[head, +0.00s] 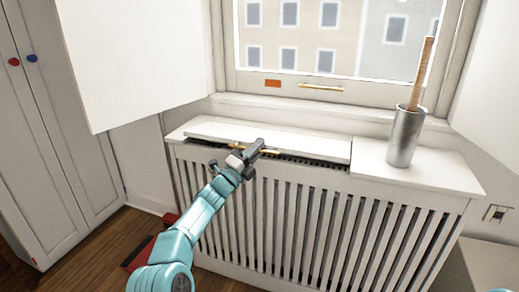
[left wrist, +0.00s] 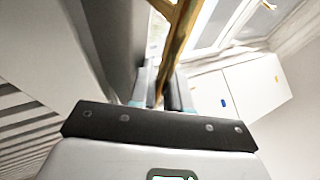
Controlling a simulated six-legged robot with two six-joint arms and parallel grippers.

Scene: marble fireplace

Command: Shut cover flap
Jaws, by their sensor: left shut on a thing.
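The white cover flap (head: 300,142) lies in the top of the white slatted radiator cover (head: 290,215). Its front edge is slightly raised, with a dark gap and grille showing under it. My left gripper (head: 258,148) is at the front edge of the flap, shut on its thin gold handle (head: 270,152). In the left wrist view the gold handle (left wrist: 180,38) runs between the fingers of my left gripper (left wrist: 165,92). The gripper hides part of the handle and front edge. My right gripper is not in view.
A grey metal cup (head: 406,137) with a wooden stick (head: 422,72) stands on the fixed right part of the cover top. A window (head: 330,40) with a gold handle is behind. White cabinet doors (head: 60,130) stand at left. A red object (head: 140,252) lies on the wooden floor.

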